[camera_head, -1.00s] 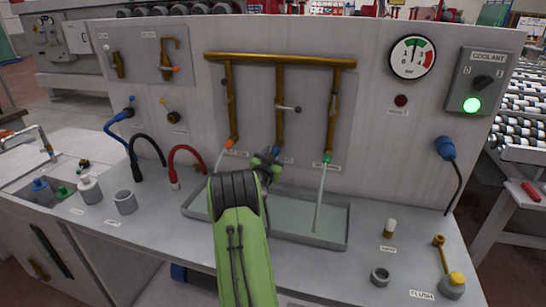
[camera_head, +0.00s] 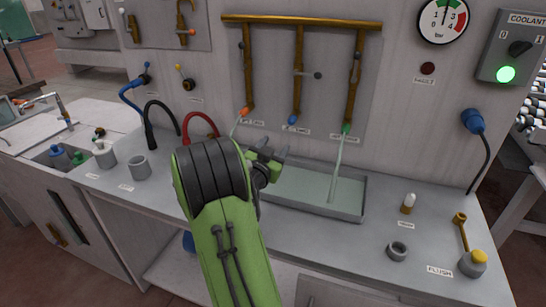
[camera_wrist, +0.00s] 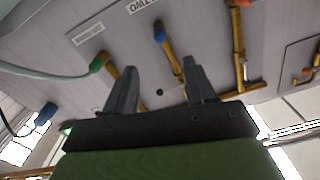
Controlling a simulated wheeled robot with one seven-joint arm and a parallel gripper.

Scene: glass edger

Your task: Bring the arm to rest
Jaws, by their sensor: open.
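My green arm (camera_head: 228,235) with its black ribbed joint reaches in from the bottom toward the panel. My gripper (camera_head: 274,153) is at the left part of the grey tray (camera_head: 312,214), in front of the panel. In the wrist view my gripper (camera_wrist: 160,72) has its two fingers apart, with nothing between them. Behind the fingers are the panel's brass pipes with a green-tipped nozzle (camera_wrist: 97,63) and a blue-tipped nozzle (camera_wrist: 160,34). The near left part of the tray is hidden by my arm.
Liquid runs from the green nozzle (camera_head: 347,129) into the tray, and a thin stream leaves the orange nozzle (camera_head: 245,112). A red hose (camera_head: 203,117) is close left of my arm. The coolant switch box (camera_head: 512,47) shows a green light. The counter right of the tray holds small fittings.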

